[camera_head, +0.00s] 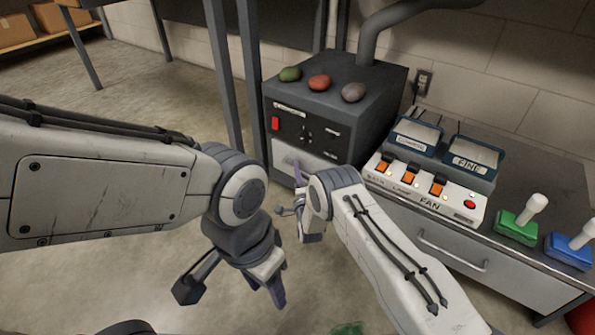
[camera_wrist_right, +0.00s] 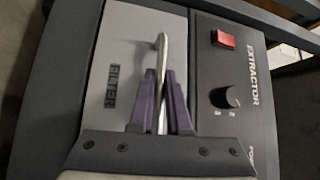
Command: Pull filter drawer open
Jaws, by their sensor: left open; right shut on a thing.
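The extractor (camera_head: 345,100) is a dark box with a red switch, standing at the back centre. Its light grey filter drawer (camera_head: 287,153) is low on the front, partly hidden by my right arm. In the right wrist view the drawer front (camera_wrist_right: 112,55) is labelled FILTER and has a metal bar handle (camera_wrist_right: 162,55). The purple fingers of my right gripper (camera_wrist_right: 161,103) are shut on this handle. I cannot tell whether the drawer stands out from the box. My left gripper (camera_head: 276,286) is open and empty, lower in the head view, apart from the extractor.
Three stones, green (camera_head: 290,74), red (camera_head: 319,82) and grey-brown (camera_head: 353,92), lie on the extractor. Right of it, a bench holds a fan switch panel (camera_head: 420,197), two trays, and green (camera_head: 517,228) and blue (camera_head: 570,250) bases with white handles. Grey posts (camera_head: 228,75) stand left.

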